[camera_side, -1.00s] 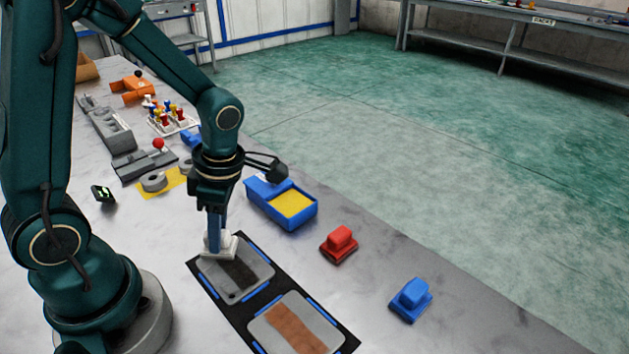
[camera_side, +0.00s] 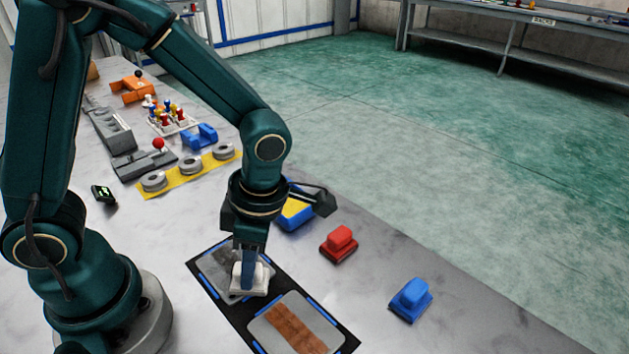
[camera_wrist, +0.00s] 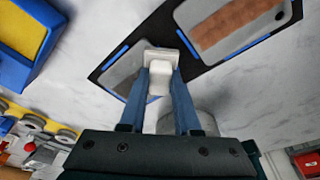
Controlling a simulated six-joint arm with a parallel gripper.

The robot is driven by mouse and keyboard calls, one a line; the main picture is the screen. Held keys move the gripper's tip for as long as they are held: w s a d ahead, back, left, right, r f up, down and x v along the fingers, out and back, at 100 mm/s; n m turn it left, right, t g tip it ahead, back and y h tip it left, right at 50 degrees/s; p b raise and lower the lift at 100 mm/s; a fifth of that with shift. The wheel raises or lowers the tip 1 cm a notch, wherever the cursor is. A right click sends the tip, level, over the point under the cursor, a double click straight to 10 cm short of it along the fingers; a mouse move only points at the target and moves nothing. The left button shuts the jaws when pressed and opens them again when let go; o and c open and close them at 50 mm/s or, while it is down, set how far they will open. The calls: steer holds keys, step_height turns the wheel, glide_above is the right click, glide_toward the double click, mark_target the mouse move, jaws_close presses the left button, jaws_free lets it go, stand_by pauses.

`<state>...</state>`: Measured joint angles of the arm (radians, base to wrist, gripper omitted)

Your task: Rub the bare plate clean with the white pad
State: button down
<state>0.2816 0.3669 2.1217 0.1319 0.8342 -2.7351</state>
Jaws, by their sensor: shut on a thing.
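My gripper (camera_side: 248,272) is shut on the white pad (camera_side: 263,283), which is over the near right part of one grey plate (camera_side: 212,263). The pad looks down on the plate, but exact contact cannot be told. In the wrist view the pad (camera_wrist: 160,58) sits between my fingertips (camera_wrist: 160,78), with part of that plate (camera_wrist: 122,72) to its left. Dull grey shows on the plate; the pad and gripper hide part of it. The other plate (camera_side: 325,325) carries a brown band (camera_side: 292,325).
Both plates lie on a black mat (camera_side: 238,325) with blue edge strips. A red block (camera_side: 339,244) and blue block (camera_side: 410,299) stand to the right. A blue tray with a yellow inside (camera_side: 294,211) is behind my gripper. Grey rings (camera_side: 190,165) sit on a yellow strip.

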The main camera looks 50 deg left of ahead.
mark_target(257, 274)
steer(key=shift+d, duration=0.9)
steer(key=shift+r, duration=4.1)
